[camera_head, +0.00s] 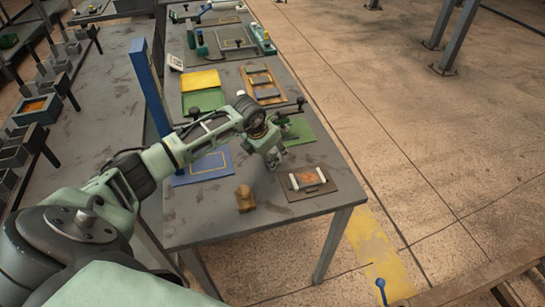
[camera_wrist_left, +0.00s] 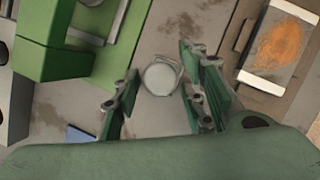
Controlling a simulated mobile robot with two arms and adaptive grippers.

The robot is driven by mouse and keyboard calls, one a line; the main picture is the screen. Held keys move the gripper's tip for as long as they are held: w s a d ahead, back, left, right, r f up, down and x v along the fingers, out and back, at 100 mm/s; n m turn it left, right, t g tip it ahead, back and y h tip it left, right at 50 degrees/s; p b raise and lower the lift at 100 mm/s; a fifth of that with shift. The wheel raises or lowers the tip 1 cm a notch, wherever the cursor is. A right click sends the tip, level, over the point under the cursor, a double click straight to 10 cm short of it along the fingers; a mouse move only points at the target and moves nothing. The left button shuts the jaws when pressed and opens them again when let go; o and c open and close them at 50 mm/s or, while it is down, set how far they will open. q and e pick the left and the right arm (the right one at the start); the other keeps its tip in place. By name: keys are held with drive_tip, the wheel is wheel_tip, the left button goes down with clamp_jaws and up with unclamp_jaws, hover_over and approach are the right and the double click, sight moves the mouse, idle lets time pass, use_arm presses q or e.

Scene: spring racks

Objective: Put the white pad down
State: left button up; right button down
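A round whitish disc, which looks like the white pad (camera_wrist_left: 160,78), shows between the fingers of my left gripper in the left wrist view. It appears to be at or close to the grey table top; I cannot tell whether it touches it. My left gripper (camera_head: 273,160) is low over the near part of the table in the head view. In the left wrist view its two green fingers (camera_wrist_left: 160,95) stand apart on either side of the disc, with a gap on the right. The disc cannot be made out in the head view. My right gripper is not in view.
Right of my gripper lies a dark plate with an orange-brown patch and white bars (camera_head: 312,178). A brown block (camera_head: 245,199) stands nearer. A blue mat (camera_head: 205,172), a green mat (camera_head: 299,132) and a blue post (camera_head: 149,90) are close by. Some bare table lies in front.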

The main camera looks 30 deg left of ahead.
use_arm(q)
clamp_jaws()
drive_tip(key=shift+r, duration=0.15)
